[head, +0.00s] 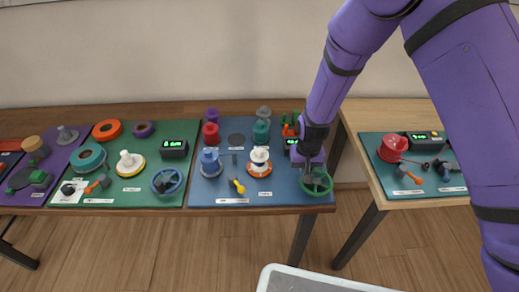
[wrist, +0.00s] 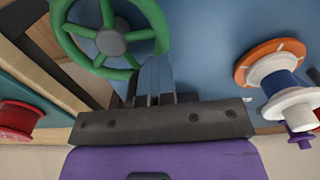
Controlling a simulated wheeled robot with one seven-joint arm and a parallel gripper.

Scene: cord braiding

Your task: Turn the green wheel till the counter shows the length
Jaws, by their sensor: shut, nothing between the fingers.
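The green wheel (head: 318,191) stands at the front right corner of the blue mat. In the wrist view the green wheel (wrist: 148,10) fills the upper left, with a grey hub and several spokes. My gripper (wrist: 156,68) is shut and empty, its fingertips close beside the wheel's rim; I cannot tell whether they touch it. In the head view my gripper (head: 308,166) is over the back of the wheel and hides part of it. A dark counter (head: 290,141) with green digits is behind the wheel, partly hidden by my arm. Its digits are too small to read.
The blue mat (head: 222,194) also holds several spools, including a white one on an orange disc (wrist: 250,57). A second counter (head: 174,148) stands on the green mat to the left. A separate right table carries a red spool (head: 392,148) and another counter (head: 425,141).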

